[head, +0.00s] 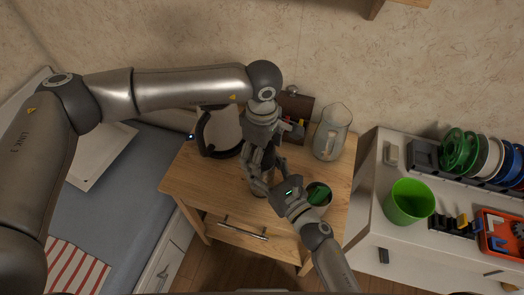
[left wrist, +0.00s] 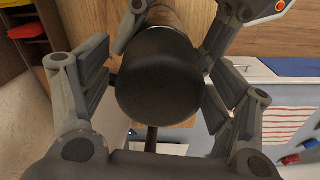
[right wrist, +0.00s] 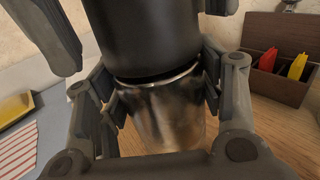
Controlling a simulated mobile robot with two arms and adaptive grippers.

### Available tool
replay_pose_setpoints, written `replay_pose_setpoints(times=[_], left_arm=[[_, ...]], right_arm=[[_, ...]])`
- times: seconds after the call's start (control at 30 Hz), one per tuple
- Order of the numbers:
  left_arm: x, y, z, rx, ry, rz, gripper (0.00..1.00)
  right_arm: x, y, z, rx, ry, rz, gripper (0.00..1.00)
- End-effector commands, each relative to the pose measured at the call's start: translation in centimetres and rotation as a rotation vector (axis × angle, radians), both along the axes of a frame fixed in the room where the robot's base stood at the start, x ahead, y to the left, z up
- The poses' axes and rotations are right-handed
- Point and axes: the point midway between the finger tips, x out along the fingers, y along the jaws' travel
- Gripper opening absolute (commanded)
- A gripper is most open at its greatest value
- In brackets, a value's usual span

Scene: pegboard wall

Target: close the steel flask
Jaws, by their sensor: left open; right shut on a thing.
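The steel flask (right wrist: 172,118) shows upright in the right wrist view, a shiny metal body with a bright rim. Its black lid (right wrist: 145,35) is on top, meeting the rim; I cannot tell how tightly it sits. My right gripper (right wrist: 165,95) is shut on the steel body just below the rim. My left gripper (head: 258,168) points down over the flask from above. In the left wrist view the lid (left wrist: 158,75) is between its open fingers, with space on the sides. In the head view both grippers mostly hide the flask.
On the wooden cabinet (head: 190,180) are a kettle (head: 220,132), a glass pitcher (head: 331,135), a dark box (right wrist: 275,75) with colored packets and a green-filled cup (head: 318,194). A white cabinet on the right holds a green bucket (head: 408,202). A bed (head: 125,175) is at left.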

Motion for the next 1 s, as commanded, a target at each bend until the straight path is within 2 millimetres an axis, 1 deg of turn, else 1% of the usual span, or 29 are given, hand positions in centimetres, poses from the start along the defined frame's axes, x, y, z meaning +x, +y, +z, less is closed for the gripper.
replay_pose_setpoints(times=[0.2, 0.3, 0.53, 0.6, 0.67, 0.77, 0.87, 1.0], left_arm=[[0.1, 0.0, 2.9, -0.001, -0.004, 0.000, 0.81], [0.0, 0.0, 3.9, -0.001, -0.002, 0.000, 0.81], [0.0, 0.0, 4.1, 0.000, 0.000, 0.000, 0.81], [0.0, 0.0, 4.1, 0.000, 0.000, 0.001, 0.78], [0.0, 0.0, 4.1, 0.000, 0.000, 0.010, 0.78], [0.0, 0.0, 4.3, -0.001, 0.000, 0.056, 0.78], [0.0, -0.1, 4.6, -0.002, 0.000, 0.154, 0.78], [0.0, -0.2, 5.4, -0.003, 0.000, 0.361, 0.78]], right_arm=[[0.0, 0.0, 0.0, 0.002, 0.001, 0.000, 0.00], [0.0, 0.0, 0.0, 0.002, 0.001, 0.000, 0.00], [0.0, 0.0, 0.0, 0.002, 0.001, 0.000, 0.00], [0.0, 0.0, 0.0, 0.002, 0.001, 0.000, 0.00], [0.0, 0.0, 0.0, 0.002, 0.001, 0.000, 0.00], [0.0, 0.0, 0.0, 0.002, 0.001, 0.000, 0.00], [0.0, 0.0, 0.0, 0.002, 0.001, 0.000, 0.00], [0.0, 0.0, 0.0, 0.002, 0.001, 0.000, 0.00]])
